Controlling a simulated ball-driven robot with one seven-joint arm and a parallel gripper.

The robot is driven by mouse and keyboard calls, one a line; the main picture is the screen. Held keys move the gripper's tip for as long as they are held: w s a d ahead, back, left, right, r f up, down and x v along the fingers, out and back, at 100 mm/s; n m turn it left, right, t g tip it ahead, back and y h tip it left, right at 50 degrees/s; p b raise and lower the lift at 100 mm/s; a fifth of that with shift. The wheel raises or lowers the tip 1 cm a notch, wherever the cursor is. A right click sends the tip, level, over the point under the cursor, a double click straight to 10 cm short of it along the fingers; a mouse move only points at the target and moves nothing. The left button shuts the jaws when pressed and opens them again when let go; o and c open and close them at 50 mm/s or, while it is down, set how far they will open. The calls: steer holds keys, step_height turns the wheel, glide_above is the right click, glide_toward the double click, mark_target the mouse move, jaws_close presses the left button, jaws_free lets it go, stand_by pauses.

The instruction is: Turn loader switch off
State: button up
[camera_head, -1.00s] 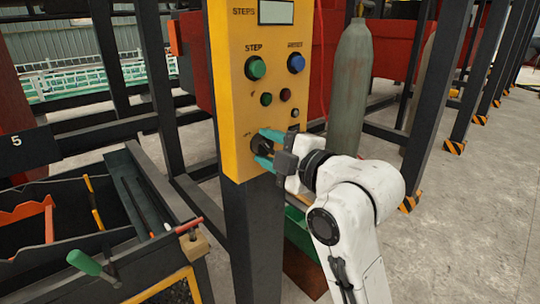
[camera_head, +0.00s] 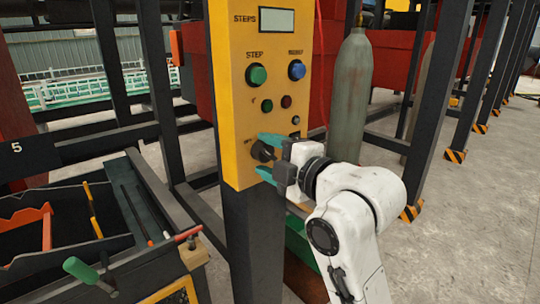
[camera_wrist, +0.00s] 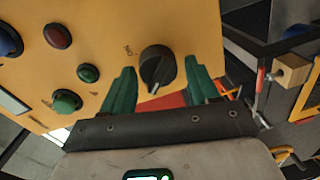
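The loader switch (camera_head: 262,151) is a black rotary knob low on the yellow control panel (camera_head: 236,100). In the wrist view the knob (camera_wrist: 157,68) shows a pale pointer line towards the bottom of the picture. My gripper (camera_head: 268,154) has teal fingers, parted one on each side of the knob. In the wrist view the gripper (camera_wrist: 157,85) is open, with visible gaps between both fingers and the knob. Small lettering beside the knob is too blurred to read.
Above the knob the panel carries a green button (camera_head: 257,75), a blue button (camera_head: 296,70), smaller buttons and a display (camera_head: 276,21). A grey gas cylinder (camera_head: 352,95) stands to the right. A black tool bin (camera_head: 60,225) is at left.

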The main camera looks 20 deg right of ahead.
steer(key=shift+o, duration=0.8)
steer(key=p+v, duration=0.4)
steer(key=v, duration=0.6)
steer(key=shift+s, duration=0.35)
steer(key=shift+d, duration=0.15)
